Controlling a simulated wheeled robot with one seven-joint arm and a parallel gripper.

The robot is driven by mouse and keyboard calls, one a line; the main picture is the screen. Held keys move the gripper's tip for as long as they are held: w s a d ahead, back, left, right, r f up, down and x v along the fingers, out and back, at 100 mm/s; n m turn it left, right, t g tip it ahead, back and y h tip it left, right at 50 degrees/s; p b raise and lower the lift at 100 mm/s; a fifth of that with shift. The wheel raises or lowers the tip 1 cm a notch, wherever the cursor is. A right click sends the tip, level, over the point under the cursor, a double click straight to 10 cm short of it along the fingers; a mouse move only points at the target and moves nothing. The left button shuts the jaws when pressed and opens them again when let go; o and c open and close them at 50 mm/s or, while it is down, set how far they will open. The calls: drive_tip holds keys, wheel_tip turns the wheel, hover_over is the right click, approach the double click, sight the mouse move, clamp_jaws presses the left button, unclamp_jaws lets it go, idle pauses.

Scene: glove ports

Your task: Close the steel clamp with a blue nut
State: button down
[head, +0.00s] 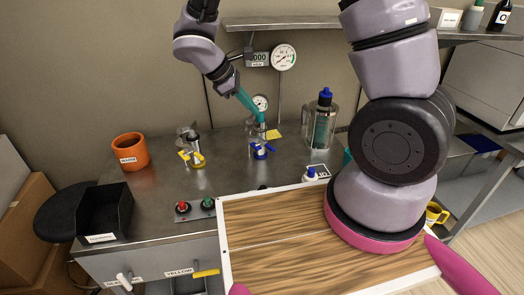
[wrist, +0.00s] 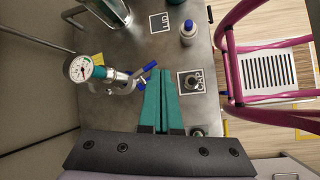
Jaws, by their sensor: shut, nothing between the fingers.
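The steel clamp with blue parts (head: 260,151) stands on the steel bench, below a round gauge on a post. In the wrist view this clamp (wrist: 131,80) lies left of my fingertips, with one blue piece at its upper right and another below. I cannot tell whether its ring is open or closed. My gripper (head: 261,120) has teal fingers pointing down, above and close to the clamp. In the wrist view my gripper (wrist: 163,72) has its fingers together with nothing between them. Contact with the clamp cannot be made out.
A similar clamp with yellow parts (head: 192,155) stands to the left. The round gauge (wrist: 82,68) is close beside the blue-marked clamp. A blue-capped bottle (head: 324,117) in a holder stands to the right.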

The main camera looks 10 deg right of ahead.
drive_tip(key=s+a+f+n+t+h, duration=0.1)
drive_tip(key=a+f+n+t, duration=0.1)
drive_tip(key=a+f+n, duration=0.3)
drive_tip(key=a+f+n+t+h, duration=0.1)
drive_tip(key=f+n, duration=0.2)
drive_tip(key=f, duration=0.5)
drive_tip(key=w+d+f, duration=0.5)
drive_tip(key=d, duration=0.4)
drive_tip(key=shift+d+f, duration=0.3)
drive_tip(key=shift+d, duration=0.1)
drive_tip(key=shift+d, duration=0.1)
